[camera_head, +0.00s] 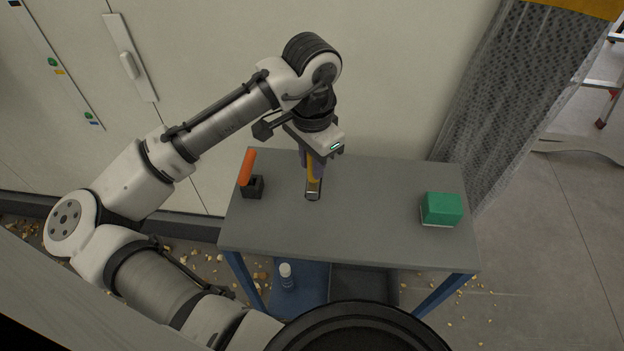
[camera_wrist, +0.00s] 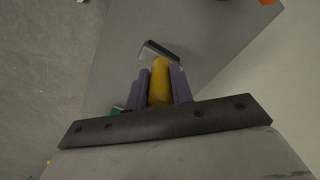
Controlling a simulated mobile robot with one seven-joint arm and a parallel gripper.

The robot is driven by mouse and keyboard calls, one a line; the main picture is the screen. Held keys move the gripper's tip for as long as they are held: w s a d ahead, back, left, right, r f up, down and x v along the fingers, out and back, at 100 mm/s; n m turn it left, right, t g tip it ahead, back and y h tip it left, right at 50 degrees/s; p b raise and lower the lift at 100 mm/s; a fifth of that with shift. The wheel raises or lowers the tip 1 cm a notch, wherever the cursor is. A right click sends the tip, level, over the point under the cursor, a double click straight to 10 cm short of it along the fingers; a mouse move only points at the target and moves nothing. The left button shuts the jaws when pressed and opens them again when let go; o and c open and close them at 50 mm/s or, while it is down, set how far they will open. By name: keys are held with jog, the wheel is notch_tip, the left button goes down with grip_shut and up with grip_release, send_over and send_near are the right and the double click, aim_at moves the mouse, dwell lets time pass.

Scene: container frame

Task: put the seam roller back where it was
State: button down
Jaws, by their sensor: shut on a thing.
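The seam roller, as I take it, is a tool with a yellow handle (camera_head: 312,172) and a dark and silvery head pointing down over the grey table top. My gripper (camera_head: 309,160) is shut on the handle above the left-middle of the table. In the wrist view the yellow handle (camera_wrist: 160,82) sits between the two purple fingers, with the head just beyond their tips. I cannot tell whether the head touches the table.
An orange-handled thing stands in a black block (camera_head: 253,187) at the table's left end. A green block (camera_head: 441,208) lies at the right end. The table top (camera_head: 370,205) between is clear. A white bottle (camera_head: 287,277) stands on the blue lower shelf. A wall is behind.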

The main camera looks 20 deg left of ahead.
aim_at(312, 182)
notch_tip(312, 182, down, 7)
jog(key=shift+r, duration=0.15)
jog(key=c, duration=1.2)
grip_release()
jog(key=shift+c, duration=0.2)
jog(key=shift+r, duration=0.1)
notch_tip(312, 182, up, 12)
jog(key=shift+f, duration=0.1)
